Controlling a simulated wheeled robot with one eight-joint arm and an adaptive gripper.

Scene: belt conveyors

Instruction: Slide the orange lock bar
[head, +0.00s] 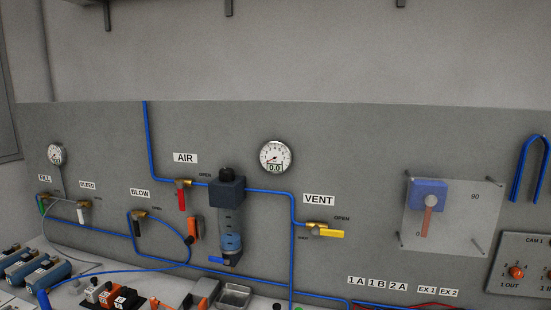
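I cannot tell for certain which thing is the orange lock bar. An orange-red bar (427,222) hangs about upright, leaning slightly, below a grey round hub on a blue block (428,190) at the right of the wall. A clear plate (461,229) on corner posts lies around it, with the marks "0" and "90". An orange and black object (193,228) hangs left of the dark blue air filter unit (228,194). Orange and black blocks (111,296) stand low on the bench. My gripper is not in view.
Blue tubes (292,240) run along the wall between valves with red (182,199), yellow (330,234), black and white handles. A gauge (276,157) reads 0.0. A "CAM 1" panel (523,262) is at the far right. A metal tray (234,295) and blue cylinders (46,274) crowd the bench.

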